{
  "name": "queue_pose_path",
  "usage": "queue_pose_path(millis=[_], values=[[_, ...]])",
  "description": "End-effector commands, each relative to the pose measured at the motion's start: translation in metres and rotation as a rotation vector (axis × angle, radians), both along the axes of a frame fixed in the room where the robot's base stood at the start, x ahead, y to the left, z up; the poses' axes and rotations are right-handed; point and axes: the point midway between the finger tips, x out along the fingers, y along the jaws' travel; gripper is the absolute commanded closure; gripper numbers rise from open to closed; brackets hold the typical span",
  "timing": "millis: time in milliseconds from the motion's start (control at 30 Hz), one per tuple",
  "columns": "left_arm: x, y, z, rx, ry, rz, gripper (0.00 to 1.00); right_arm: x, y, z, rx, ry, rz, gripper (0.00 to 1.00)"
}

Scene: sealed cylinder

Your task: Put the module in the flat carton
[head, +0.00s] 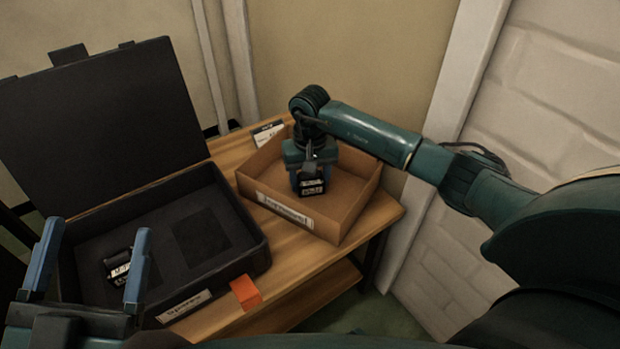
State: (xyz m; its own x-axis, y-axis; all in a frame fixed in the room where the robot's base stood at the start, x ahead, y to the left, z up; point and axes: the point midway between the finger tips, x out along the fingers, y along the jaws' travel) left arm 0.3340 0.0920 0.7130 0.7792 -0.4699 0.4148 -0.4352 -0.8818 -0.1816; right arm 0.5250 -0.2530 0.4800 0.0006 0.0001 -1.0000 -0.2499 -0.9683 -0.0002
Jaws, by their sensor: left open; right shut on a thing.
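The flat carton (352,207) is an open, shallow brown box with a white label on its front, standing on the wooden table. A small black module (312,187) with a white label is in my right gripper (309,178), which is shut on it inside the carton's outline. I cannot tell whether the module touches the carton floor. My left gripper (95,232) is open and empty, in the foreground at left, in front of the black case.
An open black case (257,245) labelled "Spares" stands left of the carton. Another black labelled module (118,266) lies in it, partly behind my left finger. An orange piece (246,292) lies at the table's (290,280) front edge. A white card (267,132) stands behind the carton.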

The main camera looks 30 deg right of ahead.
Motion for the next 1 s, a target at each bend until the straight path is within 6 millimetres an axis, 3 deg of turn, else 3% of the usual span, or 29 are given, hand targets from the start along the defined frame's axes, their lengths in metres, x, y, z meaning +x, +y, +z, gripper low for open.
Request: queue_pose_path(millis=[100, 133, 367, 733, 900, 1000], values=[[0.001, 0.000, 0.001, 0.002, -0.022, 0.001, 0.24, 0.000, 0.000, -0.004, 0.000, -0.002, -0.001, 0.70], [0.001, 0.000, 0.003, 0.002, -0.027, 0.000, 0.24, 0.000, 0.000, -0.003, 0.000, -0.001, -0.001, 0.42], [0.001, 0.000, 0.003, 0.002, -0.024, 0.001, 0.24, 0.000, 0.000, -0.003, 0.000, 0.000, -0.001, 0.23], [0.001, 0.000, 0.008, 0.000, -0.011, -0.001, 0.24, 0.000, 0.000, 0.005, 0.000, 0.000, 0.000, 0.22], [-0.008, -0.003, -0.020, -0.019, 0.197, 0.003, 0.24, 0.000, -0.001, 0.035, -0.001, -0.002, -0.001, 0.22], [-0.011, -0.003, -0.025, -0.002, 0.258, 0.020, 0.24, 0.001, -0.001, 0.060, -0.002, -0.003, 0.000, 0.22]])
